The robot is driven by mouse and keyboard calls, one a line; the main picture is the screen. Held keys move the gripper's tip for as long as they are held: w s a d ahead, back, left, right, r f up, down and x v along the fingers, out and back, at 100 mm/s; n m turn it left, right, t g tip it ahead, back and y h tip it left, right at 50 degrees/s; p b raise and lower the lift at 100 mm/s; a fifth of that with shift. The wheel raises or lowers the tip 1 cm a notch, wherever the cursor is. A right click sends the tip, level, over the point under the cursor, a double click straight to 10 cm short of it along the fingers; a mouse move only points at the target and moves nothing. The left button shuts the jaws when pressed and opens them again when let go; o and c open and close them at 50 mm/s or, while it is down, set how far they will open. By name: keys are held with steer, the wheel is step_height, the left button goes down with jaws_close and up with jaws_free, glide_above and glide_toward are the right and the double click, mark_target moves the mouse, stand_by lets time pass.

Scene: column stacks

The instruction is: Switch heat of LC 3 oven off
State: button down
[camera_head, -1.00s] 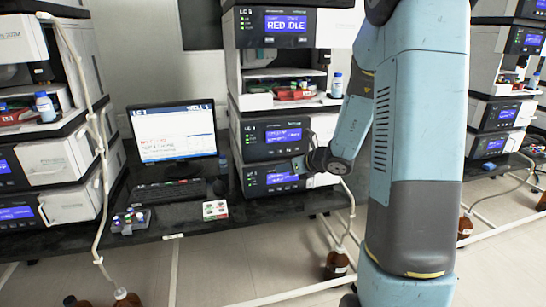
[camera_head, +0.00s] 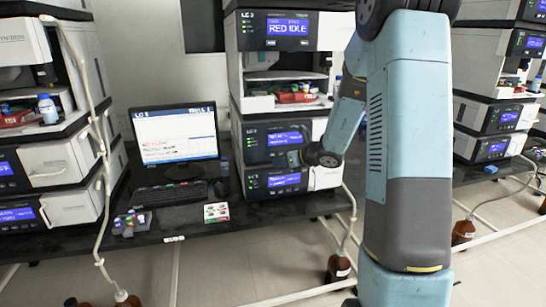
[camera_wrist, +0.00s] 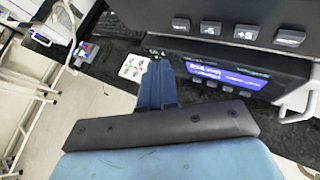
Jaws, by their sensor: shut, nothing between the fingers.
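The LC 3 stack stands at the centre of the head view, its top module (camera_head: 288,30) reading "RED IDLE". Two modules with blue screens sit low in it, an upper one (camera_head: 258,140) and a lower one (camera_head: 256,183). In the wrist view, the upper module (camera_wrist: 215,14) shows a row of buttons, among them "-5" and "+5"; the lower module's screen (camera_wrist: 226,75) seems to read "254". My gripper (camera_head: 296,158) is shut and empty, in front of these two modules near their right side. In the wrist view my gripper (camera_wrist: 157,68) is below the button row, apart from the buttons.
A monitor (camera_head: 176,132), keyboard (camera_head: 168,194) and small coloured-button box (camera_head: 131,222) are on the black bench to the left. A white card (camera_head: 216,212) lies before the stack. Other stacks stand left and right. Brown bottles (camera_head: 338,268) stand below.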

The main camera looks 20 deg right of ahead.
mark_target(268, 159)
steer(key=shift+w, duration=1.4)
steer(key=shift+w, duration=0.1)
stand_by(1.0)
steer(key=shift+w+r, duration=0.1)
steer(key=shift+w, duration=0.2)
steer(key=shift+w, duration=0.4)
stand_by(0.8)
steer(key=shift+s, duration=0.85)
steer(key=shift+s, duration=0.15)
steer(key=s, duration=0.4)
steer(key=shift+s, duration=0.35)
